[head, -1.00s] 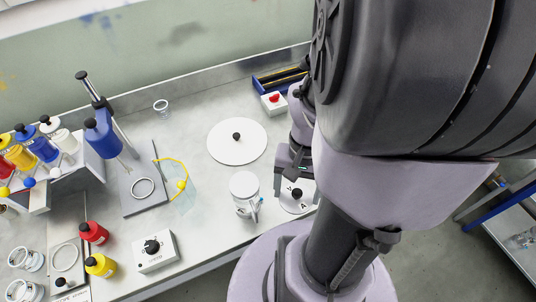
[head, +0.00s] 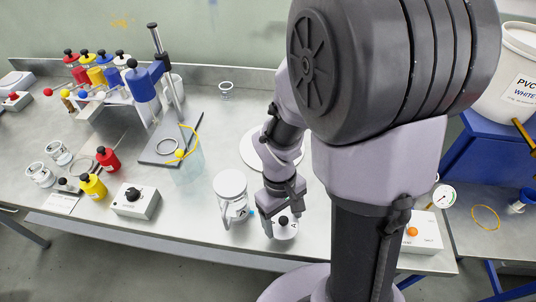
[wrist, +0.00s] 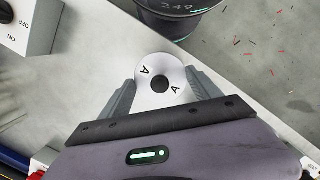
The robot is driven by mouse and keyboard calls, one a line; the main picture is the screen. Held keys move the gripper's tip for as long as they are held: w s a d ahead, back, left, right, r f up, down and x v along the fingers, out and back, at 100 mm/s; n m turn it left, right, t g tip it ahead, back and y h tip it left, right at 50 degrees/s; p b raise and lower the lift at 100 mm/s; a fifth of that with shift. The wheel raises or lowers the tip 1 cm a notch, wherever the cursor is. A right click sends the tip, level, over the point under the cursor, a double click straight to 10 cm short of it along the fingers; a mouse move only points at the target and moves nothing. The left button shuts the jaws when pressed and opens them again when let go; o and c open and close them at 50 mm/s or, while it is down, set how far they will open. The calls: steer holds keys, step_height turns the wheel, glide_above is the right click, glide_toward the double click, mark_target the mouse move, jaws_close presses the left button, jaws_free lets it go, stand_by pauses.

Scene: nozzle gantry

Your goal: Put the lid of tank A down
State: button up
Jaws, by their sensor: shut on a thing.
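The lid of tank A (head: 286,233) is a small white disc with a black knob and the letter A on it. It also shows in the wrist view (wrist: 147,88), between the two fingers. My gripper (head: 272,222) is shut on the lid; in the wrist view (wrist: 160,92) a finger lies against each side of it. The lid looks level, close to the bench's front edge. I cannot tell its exact height over the bench. A clear jar with a white top (head: 230,184) stands just left of my gripper, with a partly hidden letter on its side.
The grey bench (head: 200,235) has some free room in front of the jar. A white switch box (head: 135,202) stands to the left. A large white disc (head: 252,150) lies behind my arm, partly hidden. A white box with an orange button (head: 424,232) is at the right.

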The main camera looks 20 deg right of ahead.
steer(key=d, duration=0.1)
steer(key=w+d, duration=0.2)
steer(key=shift+d+f, duration=0.2)
steer(key=shift+f, duration=0.15)
steer(key=shift+w+d+f+b, duration=0.15)
steer(key=shift+d+f+b, duration=0.1)
steer(key=shift+b, duration=0.25)
steer(key=shift+f+b, duration=0.85)
steer(key=shift+f, duration=0.6)
steer(key=shift+f, duration=0.15)
steer(key=o, duration=1.3)
steer(key=shift+o, duration=0.2)
